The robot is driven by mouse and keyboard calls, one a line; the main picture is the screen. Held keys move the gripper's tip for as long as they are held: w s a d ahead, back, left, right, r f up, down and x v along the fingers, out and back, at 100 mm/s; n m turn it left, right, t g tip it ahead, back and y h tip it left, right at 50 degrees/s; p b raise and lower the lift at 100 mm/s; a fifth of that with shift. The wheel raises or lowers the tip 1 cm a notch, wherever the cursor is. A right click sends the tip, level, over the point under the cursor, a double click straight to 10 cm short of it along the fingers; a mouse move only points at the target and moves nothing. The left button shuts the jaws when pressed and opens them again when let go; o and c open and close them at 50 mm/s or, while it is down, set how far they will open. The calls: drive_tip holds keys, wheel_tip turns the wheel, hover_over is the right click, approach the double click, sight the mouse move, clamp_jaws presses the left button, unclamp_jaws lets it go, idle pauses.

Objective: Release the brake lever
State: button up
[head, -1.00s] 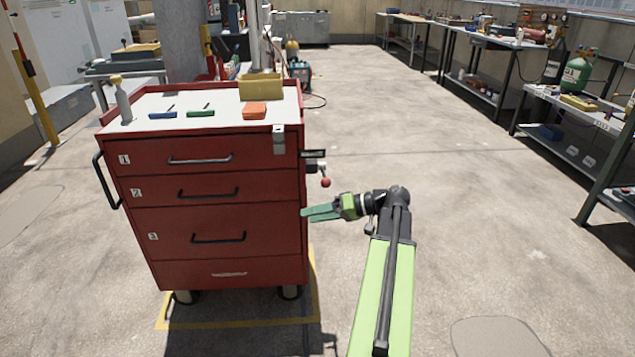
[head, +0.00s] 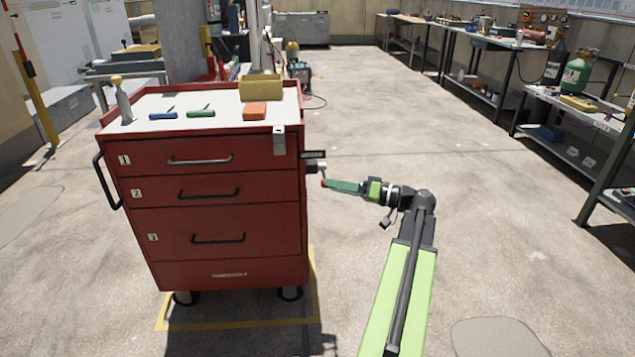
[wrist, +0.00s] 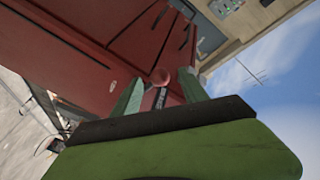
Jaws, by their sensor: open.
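The brake lever (head: 323,181) is on the right side of the red tool cart (head: 215,185), below a small dark label plate. In the wrist view its red ball knob (wrist: 161,77) and short dark stem show between the two green fingers. My gripper (head: 328,184) is open, with its green fingertips at the knob from the right. In the wrist view my gripper (wrist: 156,92) has a finger on each side of the knob, with gaps visible. In the head view the fingers hide most of the knob and lever.
The cart top holds a blue item (head: 163,116), a green item (head: 201,113), an orange block (head: 254,112), a yellow box (head: 261,87) and a bottle (head: 123,100). Workbenches (head: 490,42) line the right wall.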

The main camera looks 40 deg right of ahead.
sight(324, 177)
drive_tip(key=x, duration=0.6)
drive_tip(key=shift+w, duration=0.3)
drive_tip(key=shift+a, duration=0.1)
clamp_jaws()
idle(0.9)
